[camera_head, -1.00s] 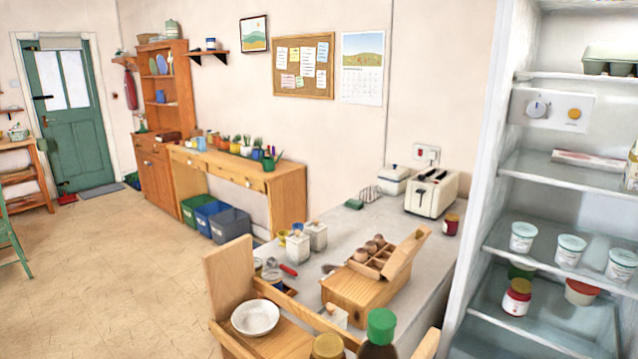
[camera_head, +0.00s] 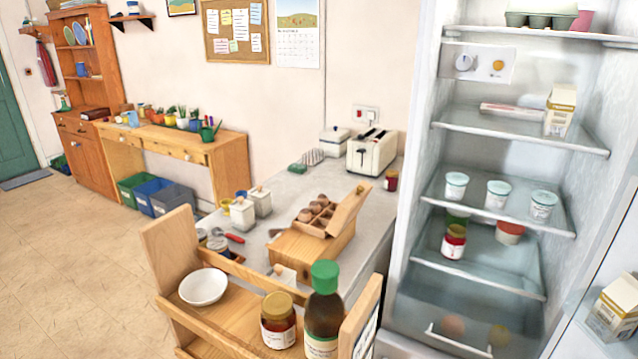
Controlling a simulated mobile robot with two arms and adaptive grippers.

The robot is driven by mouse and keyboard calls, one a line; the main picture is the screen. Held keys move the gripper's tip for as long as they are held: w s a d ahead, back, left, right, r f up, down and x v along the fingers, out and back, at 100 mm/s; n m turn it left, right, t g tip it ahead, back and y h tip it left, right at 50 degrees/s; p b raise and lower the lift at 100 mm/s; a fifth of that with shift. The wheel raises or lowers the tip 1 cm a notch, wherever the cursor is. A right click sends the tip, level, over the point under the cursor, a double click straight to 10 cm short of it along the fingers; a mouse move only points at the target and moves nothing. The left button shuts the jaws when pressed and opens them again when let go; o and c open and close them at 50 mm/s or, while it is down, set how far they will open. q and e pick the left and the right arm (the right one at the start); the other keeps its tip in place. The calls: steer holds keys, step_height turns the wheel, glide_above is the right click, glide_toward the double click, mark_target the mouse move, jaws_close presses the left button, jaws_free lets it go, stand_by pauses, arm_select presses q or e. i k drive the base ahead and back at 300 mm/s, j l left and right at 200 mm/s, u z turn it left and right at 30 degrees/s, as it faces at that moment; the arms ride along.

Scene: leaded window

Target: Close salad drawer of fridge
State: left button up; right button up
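The fridge (camera_head: 404,200) stands open at the right of the head view. Its salad drawer (camera_head: 459,340) is at the bottom, a clear bin with a white bar handle along its front. A round orange item and a yellowish item show dimly through it. The drawer front is near the lower picture edge, and I cannot tell how far out it stands. Neither of my grippers shows in this view.
The open fridge door (camera_head: 608,255) with a carton (camera_head: 614,308) is at the right edge. A wooden trolley (camera_head: 170,245) with a bowl (camera_head: 203,287), a jar (camera_head: 278,320) and a green-capped bottle (camera_head: 324,312) stands left of the fridge. Open floor lies far left.

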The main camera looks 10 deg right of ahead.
mark_target(407, 283)
steer(key=z, duration=1.25)
